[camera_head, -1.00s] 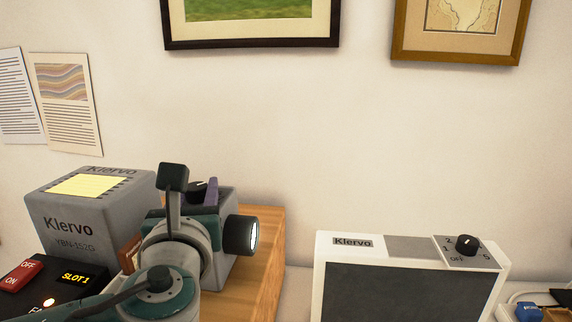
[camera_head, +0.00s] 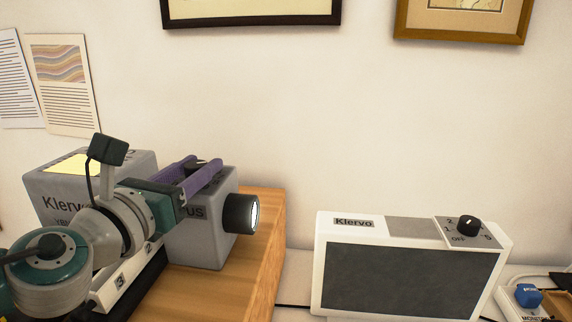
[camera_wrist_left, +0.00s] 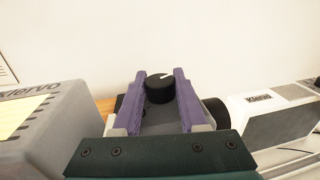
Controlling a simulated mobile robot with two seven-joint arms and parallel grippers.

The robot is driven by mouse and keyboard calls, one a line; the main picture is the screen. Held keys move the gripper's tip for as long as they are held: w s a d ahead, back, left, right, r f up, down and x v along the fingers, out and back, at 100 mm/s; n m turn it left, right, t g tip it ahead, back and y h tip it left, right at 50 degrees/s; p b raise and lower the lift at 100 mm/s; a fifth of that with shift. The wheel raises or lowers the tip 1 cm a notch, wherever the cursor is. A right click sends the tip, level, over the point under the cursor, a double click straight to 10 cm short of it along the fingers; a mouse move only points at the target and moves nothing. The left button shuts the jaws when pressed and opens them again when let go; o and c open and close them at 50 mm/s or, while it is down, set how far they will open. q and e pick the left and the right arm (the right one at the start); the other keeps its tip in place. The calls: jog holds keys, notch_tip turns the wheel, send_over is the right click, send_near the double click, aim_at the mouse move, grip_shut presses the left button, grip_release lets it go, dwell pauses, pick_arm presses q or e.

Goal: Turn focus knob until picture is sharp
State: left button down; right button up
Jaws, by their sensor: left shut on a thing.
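A grey projector-like box (camera_head: 215,245) with a black lens barrel (camera_head: 240,213) stands on a wooden surface; the lens front glows white. Letters ending in "US" show on its side, the rest hidden by my arm. A black knob (camera_wrist_left: 160,88) with a white pointer mark sits on its top. My left gripper (camera_head: 205,168) reaches over the box from the left. In the left wrist view its two purple fingers (camera_wrist_left: 161,95) stand on either side of the knob, shut on it. No projected picture is in view, so its sharpness cannot be told. My right gripper is not in view.
A grey Klervo box (camera_head: 60,190) stands behind my left arm. A white Klervo unit (camera_head: 325,228) with a dark front panel and black dial (camera_head: 467,225) stands at right. Framed prints (camera_head: 250,22) hang above; the wall between is bare.

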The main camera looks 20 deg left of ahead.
pick_arm(q)
jog(key=shift+c, duration=2.2)
grip_release()
jog(key=s, duration=0.9)
jog(key=shift+s+d, duration=0.4)
